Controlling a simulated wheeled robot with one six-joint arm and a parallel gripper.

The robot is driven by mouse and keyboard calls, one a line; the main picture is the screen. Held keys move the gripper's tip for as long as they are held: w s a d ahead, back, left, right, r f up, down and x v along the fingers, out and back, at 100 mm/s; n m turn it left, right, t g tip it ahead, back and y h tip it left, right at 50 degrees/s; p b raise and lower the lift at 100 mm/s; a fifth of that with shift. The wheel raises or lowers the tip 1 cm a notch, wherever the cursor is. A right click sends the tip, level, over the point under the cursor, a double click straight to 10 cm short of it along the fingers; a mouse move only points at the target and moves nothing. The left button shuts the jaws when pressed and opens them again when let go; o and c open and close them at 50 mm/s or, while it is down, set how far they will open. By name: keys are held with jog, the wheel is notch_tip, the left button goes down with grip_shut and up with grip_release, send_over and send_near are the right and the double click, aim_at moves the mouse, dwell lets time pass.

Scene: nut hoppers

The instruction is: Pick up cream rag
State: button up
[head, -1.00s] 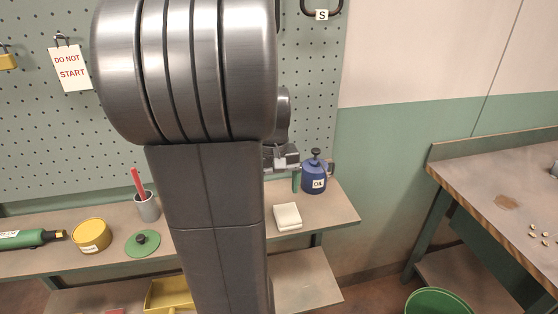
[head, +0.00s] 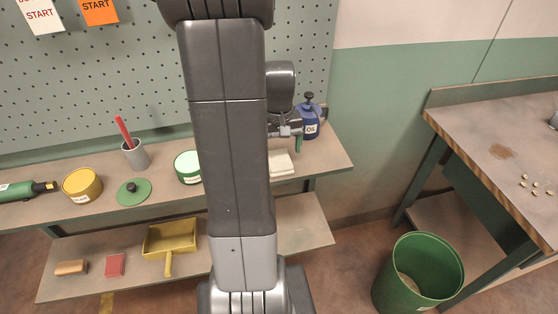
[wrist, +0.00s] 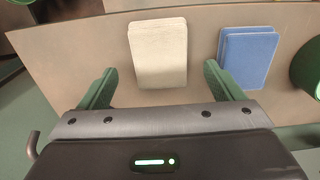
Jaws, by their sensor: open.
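The cream rag (head: 281,164) is a folded, flat pad on the upper shelf below the pegboard, partly hidden by my arm in the head view. In the wrist view the cream rag (wrist: 158,52) lies at the upper middle, beyond and between my two green fingers. My gripper (wrist: 160,72) is open with nothing held; the fingers appear spread wider than the rag. In the head view my gripper (head: 291,132) is small, close to the rag and beside the blue oil can, mostly behind my arm.
A folded blue rag (wrist: 248,56) lies beside the cream one. The blue oil can (head: 310,122) stands close to my gripper. A green tin (head: 187,167), a green lid (head: 134,192) and a yellow tin (head: 82,185) stand along the upper shelf (head: 320,164). A green bin (head: 418,272) stands on the floor.

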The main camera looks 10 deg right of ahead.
aim_at(279, 158)
jog(key=shift+s+f, duration=0.1)
jog(key=shift+f, duration=1.6)
jog(key=c, duration=1.1)
jog(key=shift+o, duration=0.2)
notch_tip(279, 158, up, 10)
